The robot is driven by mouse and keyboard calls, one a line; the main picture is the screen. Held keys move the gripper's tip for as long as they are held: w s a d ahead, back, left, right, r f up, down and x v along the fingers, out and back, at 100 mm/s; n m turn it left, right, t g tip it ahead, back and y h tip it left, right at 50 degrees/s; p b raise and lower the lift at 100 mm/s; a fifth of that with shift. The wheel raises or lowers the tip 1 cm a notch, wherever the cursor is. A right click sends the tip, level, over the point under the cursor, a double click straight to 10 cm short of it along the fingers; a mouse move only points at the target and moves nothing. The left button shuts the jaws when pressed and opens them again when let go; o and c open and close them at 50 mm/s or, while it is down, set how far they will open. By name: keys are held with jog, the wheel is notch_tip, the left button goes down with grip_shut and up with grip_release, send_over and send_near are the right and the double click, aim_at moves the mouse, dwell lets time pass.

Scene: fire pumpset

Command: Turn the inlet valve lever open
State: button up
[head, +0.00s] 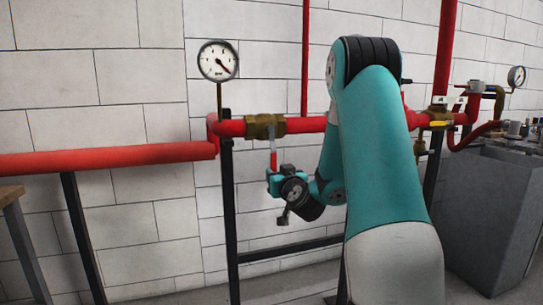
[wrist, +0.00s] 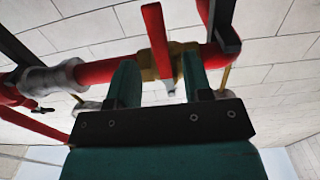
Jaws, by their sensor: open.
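The inlet valve is a brass body (head: 264,126) on the red pipe, and it also shows in the wrist view (wrist: 150,74). Its red lever (head: 273,158) hangs straight down from it in the head view. My gripper (head: 273,174) is at the lower end of the lever. In the wrist view the lever (wrist: 156,38) lies in line with the gap between the two teal fingers of my gripper (wrist: 160,65). The fingers are apart, one on each side of the lever. I cannot tell whether either finger touches it.
A pressure gauge (head: 218,61) stands above the pipe left of the valve. Black support posts (head: 229,200) hold the red pipe (head: 110,158). A second valve with a yellow handle (head: 439,123) is at the right, near a grey block (head: 487,205). A white block wall is behind.

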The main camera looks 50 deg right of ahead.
aim_at(274, 169)
jog(key=p+x, duration=0.5)
jog(key=shift+r, duration=0.3)
jog(key=shift+w+d+f+p, duration=0.15)
jog(key=shift+w+d+p, duration=0.05)
jog(key=shift+w+p, duration=0.25)
jog(key=shift+w+d+f+p, duration=0.15)
jog(key=shift+w+d+p, duration=0.05)
jog(key=shift+w+p, duration=0.2)
grip_shut()
